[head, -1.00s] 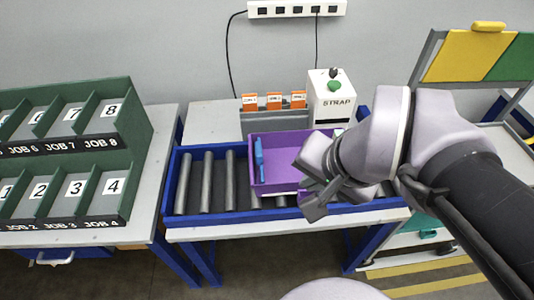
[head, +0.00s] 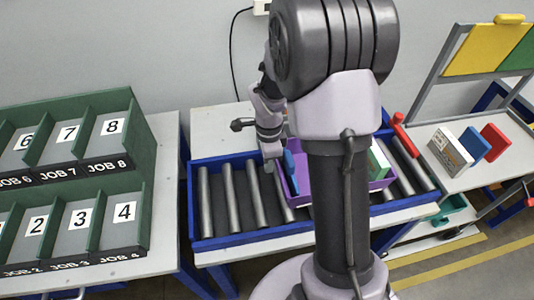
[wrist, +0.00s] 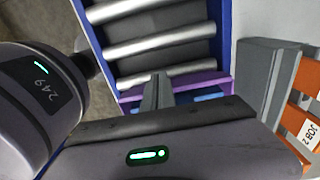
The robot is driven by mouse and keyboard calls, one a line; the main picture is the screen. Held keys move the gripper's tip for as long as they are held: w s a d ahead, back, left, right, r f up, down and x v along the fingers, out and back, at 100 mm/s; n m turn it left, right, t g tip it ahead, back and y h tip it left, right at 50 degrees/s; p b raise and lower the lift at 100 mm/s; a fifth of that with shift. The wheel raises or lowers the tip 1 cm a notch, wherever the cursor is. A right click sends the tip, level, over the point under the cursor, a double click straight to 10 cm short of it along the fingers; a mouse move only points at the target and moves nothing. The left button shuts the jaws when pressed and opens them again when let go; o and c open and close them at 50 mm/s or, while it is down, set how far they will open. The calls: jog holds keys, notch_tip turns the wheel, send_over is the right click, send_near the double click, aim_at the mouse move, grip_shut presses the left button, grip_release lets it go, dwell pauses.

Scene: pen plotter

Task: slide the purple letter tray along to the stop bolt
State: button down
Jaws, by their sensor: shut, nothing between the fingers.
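The purple letter tray (head: 305,190) sits on the roller conveyor, partly hidden behind my arm. A blue piece (head: 291,172) is at its left side and a green-and-white item (head: 379,160) at its right end. My gripper (head: 272,170) points down at the tray's left end, close to its wall; I cannot tell if it touches. In the wrist view the fingers (wrist: 157,92) are shut and empty, beside the purple tray edge (wrist: 215,84). A red piece (head: 399,119) stands at the conveyor's back rail, right of the tray; it may be the stop bolt.
Bare rollers (head: 230,197) lie left of the tray, inside the blue conveyor frame (head: 245,240). A green job rack (head: 140,180) stands left. A grey holder with orange cards (wrist: 305,120) is close by in the wrist view. A side table (head: 480,170) at right holds small boxes.

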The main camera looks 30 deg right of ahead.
jog(key=shift+s+d, duration=0.3)
jog(key=shift+d, duration=0.65)
jog(key=shift+s+d, duration=0.25)
jog(key=shift+d, duration=0.7)
jog(key=s+d, duration=0.2)
jog(key=d, duration=0.6)
jog(key=s+d+p, duration=0.1)
jog(key=s+d, duration=0.1)
jog(key=d, duration=0.7)
jog(key=shift+s, duration=0.4)
jog(key=shift+a+f, duration=0.1)
